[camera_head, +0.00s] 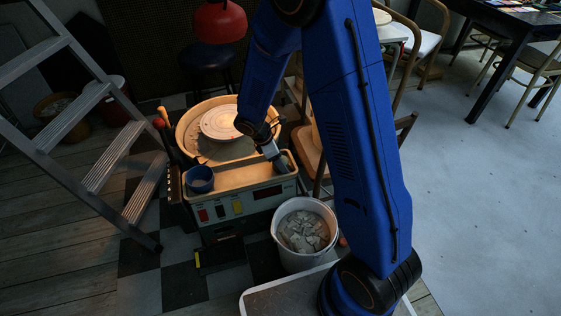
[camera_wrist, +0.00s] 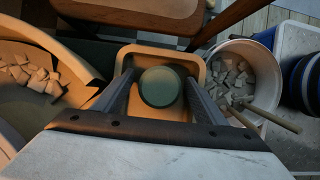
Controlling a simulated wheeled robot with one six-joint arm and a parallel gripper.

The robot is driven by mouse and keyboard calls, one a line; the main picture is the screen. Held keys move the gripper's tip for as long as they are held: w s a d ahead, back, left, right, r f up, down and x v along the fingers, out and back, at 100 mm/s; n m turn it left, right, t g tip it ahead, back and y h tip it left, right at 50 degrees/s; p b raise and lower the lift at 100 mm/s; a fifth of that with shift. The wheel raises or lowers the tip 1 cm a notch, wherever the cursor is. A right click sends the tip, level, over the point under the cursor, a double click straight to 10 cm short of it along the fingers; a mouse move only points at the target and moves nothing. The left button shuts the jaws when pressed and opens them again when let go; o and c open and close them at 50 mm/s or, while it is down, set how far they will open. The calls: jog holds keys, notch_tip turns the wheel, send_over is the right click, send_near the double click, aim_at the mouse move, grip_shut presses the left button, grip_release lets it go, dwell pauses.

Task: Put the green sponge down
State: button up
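The green sponge (camera_wrist: 161,87) is a dark green rounded piece at the middle of the wrist view. It lies between the two fingers of my gripper (camera_wrist: 160,80), close to their tips. The shadow does not show whether the fingers press on it or stand slightly apart. In the head view my gripper (camera_head: 281,161) points down at the right front corner of the pottery wheel's housing (camera_head: 245,180). The sponge cannot be made out there.
The wheel head (camera_head: 221,122) is behind my gripper. A blue cup (camera_head: 200,179) sits at the housing's left front. A white bucket of plaster pieces (camera_head: 304,232) stands to the right front. A stepladder (camera_head: 82,113) is on the left, and chairs (camera_head: 429,45) are behind on the right.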

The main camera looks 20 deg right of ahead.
jog(key=shift+r, duration=0.15)
jog(key=v, duration=1.2)
jog(key=s+d+r+m+y, duration=0.1)
jog(key=s+d+r+m, duration=0.45)
jog(key=r, duration=0.35)
jog(key=s+d+r+m+t+y, duration=0.1)
jog(key=s+r+m, duration=0.4)
jog(key=s, duration=0.6)
jog(key=s+d+r+m+t+y, duration=0.2)
jog(key=s+d+r+m, duration=0.3)
jog(key=s, duration=0.7)
jog(key=shift+s+r+m+t+y, duration=0.3)
jog(key=shift+r+m+t, duration=0.5)
jog(key=shift+m, duration=0.45)
jog(key=shift+f, duration=0.1)
